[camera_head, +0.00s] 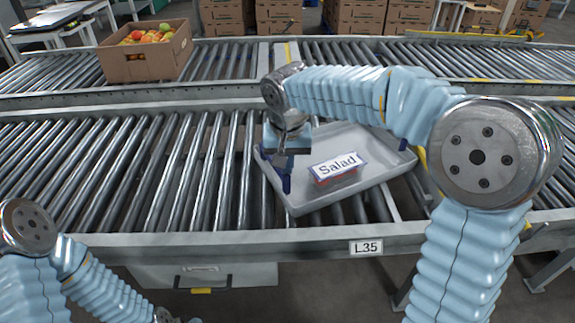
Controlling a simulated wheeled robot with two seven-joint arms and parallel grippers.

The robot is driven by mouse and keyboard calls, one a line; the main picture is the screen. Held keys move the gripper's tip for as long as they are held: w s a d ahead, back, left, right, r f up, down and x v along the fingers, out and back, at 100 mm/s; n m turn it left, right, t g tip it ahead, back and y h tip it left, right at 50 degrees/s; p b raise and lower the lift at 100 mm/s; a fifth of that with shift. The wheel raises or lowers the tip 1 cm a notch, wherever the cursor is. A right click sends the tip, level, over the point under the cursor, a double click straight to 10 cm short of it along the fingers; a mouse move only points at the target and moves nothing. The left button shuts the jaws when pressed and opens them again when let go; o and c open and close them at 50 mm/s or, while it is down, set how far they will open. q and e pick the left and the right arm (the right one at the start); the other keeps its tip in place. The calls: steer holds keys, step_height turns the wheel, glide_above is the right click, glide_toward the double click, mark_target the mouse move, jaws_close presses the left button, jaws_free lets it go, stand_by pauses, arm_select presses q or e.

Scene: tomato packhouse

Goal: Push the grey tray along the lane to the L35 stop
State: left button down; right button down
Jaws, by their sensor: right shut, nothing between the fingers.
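The grey tray (298,205) lies on the near roller lane, turned askew to it. A white "Salad" card (337,165) with a red base stands inside it. The L35 label (366,247) is on the lane's front rail, just below and in front of the tray's right part. My right gripper (286,180) is shut and empty, pointing down at the tray's left end. It overlaps the tray's left wall; I cannot tell whether it touches. It hides part of that wall. My left arm is at the lower left; its fingers are out of view.
Bare rollers (120,165) lie left of the tray. A cardboard box (150,60) of tomatoes stands on the far roller lane. Stacked cartons (355,15) stand behind. A pale drawer unit (205,273) is under the near lane. My right arm spans above the tray's far side.

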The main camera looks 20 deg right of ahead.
steer(key=shift+s+f, duration=0.25)
steer(key=shift+f, duration=0.25)
steer(key=shift+s+a, duration=0.1)
steer(key=shift+s, duration=0.25)
steer(key=s, duration=0.1)
steer(key=s+a+b, duration=0.1)
steer(key=s, duration=0.1)
steer(key=shift+s+f, duration=0.1)
steer(key=shift+s, duration=0.15)
steer(key=shift+w+d+r+p, duration=0.1)
steer(key=shift+w+r+p, duration=0.05)
steer(key=shift+r+p, duration=0.3)
steer(key=shift+w+d+r+p, duration=0.1)
steer(key=shift+w+r+p, duration=0.05)
steer(key=shift+r+p, duration=0.3)
steer(key=s+a+b, duration=0.1)
steer(key=s+a, duration=0.2)
steer(key=s, duration=0.8)
steer(key=shift+s+a, duration=0.3)
steer(key=shift+s, duration=0.1)
